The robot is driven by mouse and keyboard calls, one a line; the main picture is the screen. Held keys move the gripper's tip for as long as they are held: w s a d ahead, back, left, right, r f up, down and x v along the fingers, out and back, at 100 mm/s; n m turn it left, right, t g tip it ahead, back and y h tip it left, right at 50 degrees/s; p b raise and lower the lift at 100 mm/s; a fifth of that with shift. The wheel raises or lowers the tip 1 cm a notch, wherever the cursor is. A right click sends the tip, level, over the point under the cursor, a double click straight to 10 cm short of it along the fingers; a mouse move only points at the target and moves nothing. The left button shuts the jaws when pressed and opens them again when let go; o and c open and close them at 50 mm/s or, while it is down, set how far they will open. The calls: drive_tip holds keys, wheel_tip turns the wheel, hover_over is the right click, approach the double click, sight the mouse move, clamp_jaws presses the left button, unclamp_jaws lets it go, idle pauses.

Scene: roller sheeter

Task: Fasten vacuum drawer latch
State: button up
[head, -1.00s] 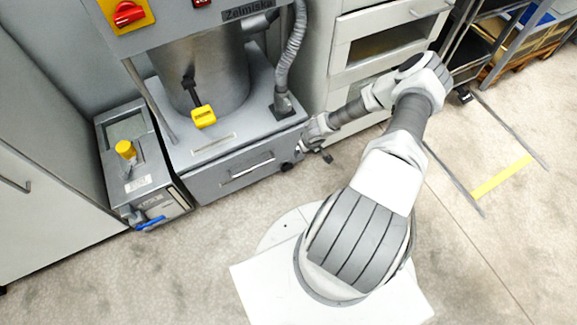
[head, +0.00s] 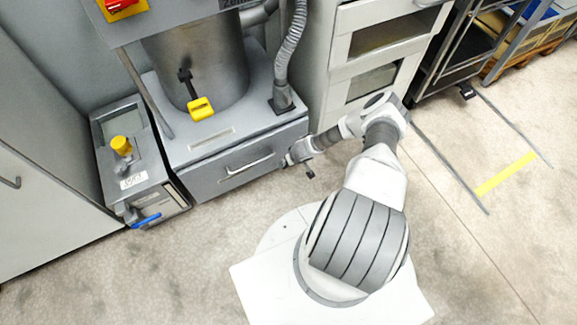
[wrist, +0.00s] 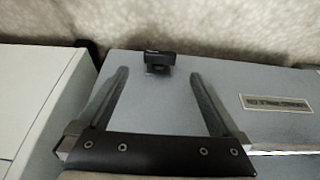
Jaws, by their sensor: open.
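The vacuum drawer (head: 222,180) is the grey front with a bar handle (head: 250,163) at the foot of the machine. It looks closed in the head view. My gripper (head: 290,160) is at the drawer's right front corner. In the wrist view my gripper (wrist: 158,78) is open, with two fingers apart. A small black latch-like part (wrist: 158,62) shows between and just beyond the fingertips, at the far edge of a grey surface. I cannot tell whether the fingers touch it, and the head view does not show the latch clearly.
A small grey unit with a yellow knob (head: 121,146) and blue lever (head: 146,220) stands left of the drawer. A hose (head: 290,55) rises behind it. A pale cabinet (head: 345,60) stands to the right. The floor in front (head: 150,270) is clear.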

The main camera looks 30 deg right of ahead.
drive_tip(key=b+x, duration=0.2)
drive_tip(key=x, duration=0.4)
drive_tip(key=shift+f+b, duration=0.35)
drive_tip(key=shift+b, duration=0.05)
drive_tip(key=shift+w, duration=0.15)
drive_tip(key=c, duration=1.4)
